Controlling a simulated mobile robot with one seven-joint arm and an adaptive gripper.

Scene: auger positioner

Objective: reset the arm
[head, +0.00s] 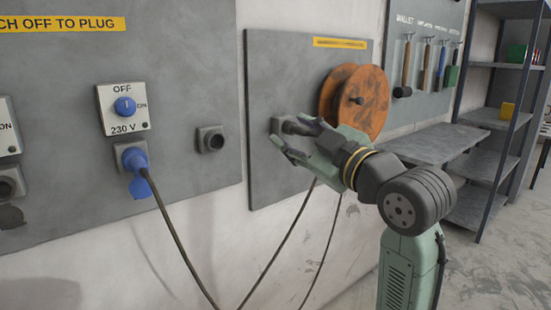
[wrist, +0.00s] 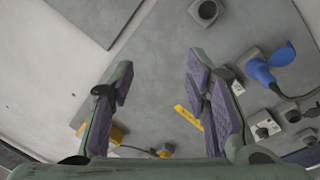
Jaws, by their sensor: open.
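My gripper (head: 288,138) is open in front of the right grey wall panel, its fingers pointing left. In the wrist view, its two purple-padded fingers (wrist: 160,78) are spread apart with nothing between them. In the head view, one finger partly covers a grey socket (head: 277,126) on that panel. I cannot tell whether the fingers touch it. My arm (head: 412,200) reaches in from the lower right, bent at a dark joint.
A blue plug (head: 136,172) sits in a socket under a 230 V switch (head: 124,107); its cable hangs down. An empty socket (head: 211,139) is to its right. A rusty reel (head: 372,100) is behind my gripper. A grey bench (head: 430,145) and shelves (head: 500,120) stand at right.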

